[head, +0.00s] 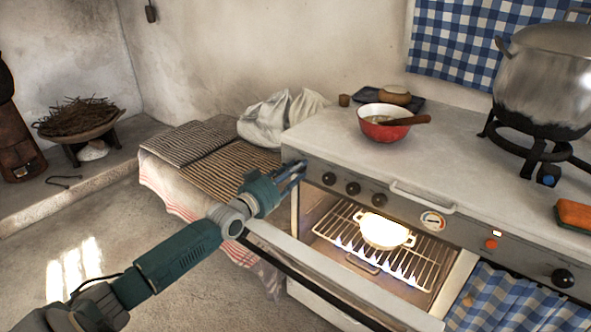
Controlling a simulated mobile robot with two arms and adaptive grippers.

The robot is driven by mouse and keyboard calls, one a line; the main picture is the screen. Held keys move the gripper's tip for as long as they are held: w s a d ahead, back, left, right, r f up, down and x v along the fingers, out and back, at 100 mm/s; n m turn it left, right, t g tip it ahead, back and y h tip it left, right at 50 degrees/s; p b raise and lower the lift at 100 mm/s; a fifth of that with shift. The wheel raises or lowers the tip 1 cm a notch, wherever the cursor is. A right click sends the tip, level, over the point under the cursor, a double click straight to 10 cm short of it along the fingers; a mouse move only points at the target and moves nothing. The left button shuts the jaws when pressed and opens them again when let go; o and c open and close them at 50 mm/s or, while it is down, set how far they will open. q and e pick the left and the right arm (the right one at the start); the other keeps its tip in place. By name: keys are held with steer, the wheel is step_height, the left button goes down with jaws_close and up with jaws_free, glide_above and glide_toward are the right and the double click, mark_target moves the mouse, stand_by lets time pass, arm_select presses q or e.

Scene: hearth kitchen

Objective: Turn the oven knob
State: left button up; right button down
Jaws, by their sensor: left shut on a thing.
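The oven's front panel (410,208) runs below the pale counter. Several dark round knobs sit on it, three of them in a row at its left, such as the middle one (353,188). My left gripper (298,170) is at the panel's left end, left of these three knobs, and is shut on what appears to be another oven knob, which its fingers hide. The oven is lit inside, with flames under a wire rack (340,232) and a white pot (383,231) on it. My right gripper is not in view.
The oven door (330,277) hangs open below the panel. A towel bar (422,198) juts from the counter front. On top stand a red bowl (372,130) with a spoon, a large metal pot (543,80) and an orange sponge (574,214). Open floor lies at left.

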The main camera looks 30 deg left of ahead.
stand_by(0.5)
arm_select(q)
steer(key=o, duration=1.2)
steer(key=shift+c, duration=0.2)
steer(key=s, duration=1.2)
steer(key=shift+a, duration=0.45)
